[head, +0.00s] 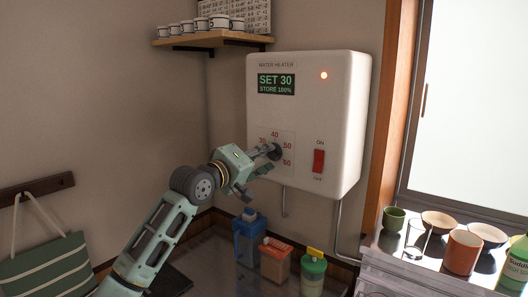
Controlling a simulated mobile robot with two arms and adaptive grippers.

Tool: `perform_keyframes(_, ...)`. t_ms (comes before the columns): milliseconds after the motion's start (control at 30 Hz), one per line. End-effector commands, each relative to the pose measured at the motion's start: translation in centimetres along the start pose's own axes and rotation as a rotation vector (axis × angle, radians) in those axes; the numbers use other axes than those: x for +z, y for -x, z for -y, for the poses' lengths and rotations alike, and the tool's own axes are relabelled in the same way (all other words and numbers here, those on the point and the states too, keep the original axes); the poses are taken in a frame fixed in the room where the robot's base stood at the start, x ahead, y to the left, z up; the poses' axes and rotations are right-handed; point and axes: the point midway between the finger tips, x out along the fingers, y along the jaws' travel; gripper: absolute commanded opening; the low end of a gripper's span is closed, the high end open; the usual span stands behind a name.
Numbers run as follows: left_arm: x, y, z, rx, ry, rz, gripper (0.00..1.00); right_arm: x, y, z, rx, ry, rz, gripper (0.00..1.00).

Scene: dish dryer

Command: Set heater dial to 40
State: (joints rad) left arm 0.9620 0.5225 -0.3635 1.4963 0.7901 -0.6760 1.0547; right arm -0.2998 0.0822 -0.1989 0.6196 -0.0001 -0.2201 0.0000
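The white water heater (312,110) hangs on the wall, its green display (276,84) reading "SET 30" and "STORE 100%". Below the display is a dark round dial (277,152) on a scale plate with red numbers; 40 is at the top, 50 to its right, and what looks like 30 is at the left. My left gripper (270,158) reaches in from the lower left, its fingertips at the dial and partly covering it. Whether the fingers touch or grip the dial cannot be told. The dial's pointer is not clear. My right gripper is not in view.
A red switch (319,161) marked ON sits right of the dial. A shelf (215,40) with several mugs is above left. Bowls and an orange cup (462,253) are at right.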

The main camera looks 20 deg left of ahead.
Motion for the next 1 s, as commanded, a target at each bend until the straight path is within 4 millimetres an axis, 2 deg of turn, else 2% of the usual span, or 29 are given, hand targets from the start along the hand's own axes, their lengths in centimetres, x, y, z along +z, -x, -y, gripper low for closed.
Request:
perform_keyframes(367, 0.06, -0.66, 0.06, -0.001, -0.001, 0.000, 0.30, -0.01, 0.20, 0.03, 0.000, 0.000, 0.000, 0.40)
perform_keyframes(700, 0.06, -0.64, 0.08, -0.001, -0.001, 0.000, 0.00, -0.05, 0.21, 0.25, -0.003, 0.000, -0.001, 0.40)
perform_keyframes(1000, 0.05, -0.64, 0.09, -0.002, -0.004, 0.001, 0.00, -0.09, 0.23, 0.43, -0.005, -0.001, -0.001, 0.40)
